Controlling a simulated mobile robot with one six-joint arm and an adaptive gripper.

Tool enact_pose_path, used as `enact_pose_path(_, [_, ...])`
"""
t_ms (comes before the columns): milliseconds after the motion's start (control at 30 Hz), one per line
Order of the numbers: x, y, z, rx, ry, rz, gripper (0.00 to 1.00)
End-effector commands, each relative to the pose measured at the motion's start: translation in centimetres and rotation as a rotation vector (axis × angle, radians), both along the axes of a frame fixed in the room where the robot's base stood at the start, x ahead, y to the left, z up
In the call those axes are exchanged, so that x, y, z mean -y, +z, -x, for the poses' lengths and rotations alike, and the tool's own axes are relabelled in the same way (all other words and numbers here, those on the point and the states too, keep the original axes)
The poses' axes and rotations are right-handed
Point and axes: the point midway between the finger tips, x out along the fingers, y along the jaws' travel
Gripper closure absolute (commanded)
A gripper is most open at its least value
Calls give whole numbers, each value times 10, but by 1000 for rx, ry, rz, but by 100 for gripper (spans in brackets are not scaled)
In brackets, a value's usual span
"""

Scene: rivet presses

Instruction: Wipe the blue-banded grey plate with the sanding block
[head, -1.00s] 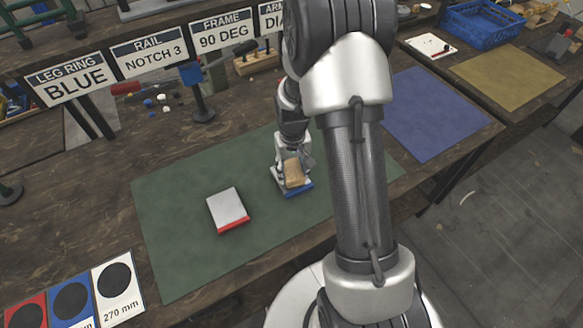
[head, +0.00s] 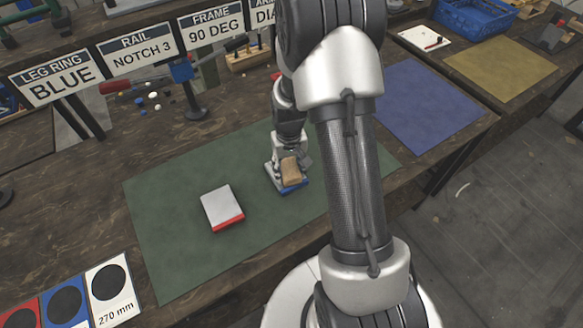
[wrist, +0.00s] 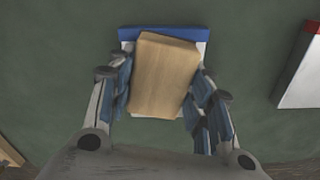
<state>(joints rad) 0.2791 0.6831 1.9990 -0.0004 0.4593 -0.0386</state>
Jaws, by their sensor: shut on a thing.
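The blue-banded grey plate (head: 272,178) lies on the green mat, and its blue band also shows in the wrist view (wrist: 195,35). The tan sanding block (head: 290,171) is over the plate and hides most of it; whether it touches the plate I cannot tell. In the wrist view the block (wrist: 160,75) is slightly turned relative to the plate and overlaps the blue band. My gripper (wrist: 160,95) is shut on the block, with one finger on each side.
A red-banded grey plate (head: 221,206) lies on the green mat (head: 175,245), left of the blue-banded one. Signs (head: 140,52) stand behind the mat. A blue mat (head: 425,105) is to the right. Marked cards (head: 110,290) are at the front left.

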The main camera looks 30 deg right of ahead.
Motion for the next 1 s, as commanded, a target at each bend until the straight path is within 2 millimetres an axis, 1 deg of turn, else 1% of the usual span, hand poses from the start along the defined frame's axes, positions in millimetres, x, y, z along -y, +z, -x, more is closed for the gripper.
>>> enact_pose_path(67, [-2,0,-2,-1,1,0,76])
enact_pose_path(133, [-2,10,-3,1,0,0,76])
enact_pose_path(200, [-3,26,-4,2,1,0,76])
enact_pose_path(267, [-3,30,-4,0,1,0,76])
enact_pose_path(700, [-6,70,-9,1,3,0,76])
enact_pose_path(833, [-6,79,-10,1,3,0,76])
enact_pose_path(1000, [-7,82,-11,0,4,0,76])
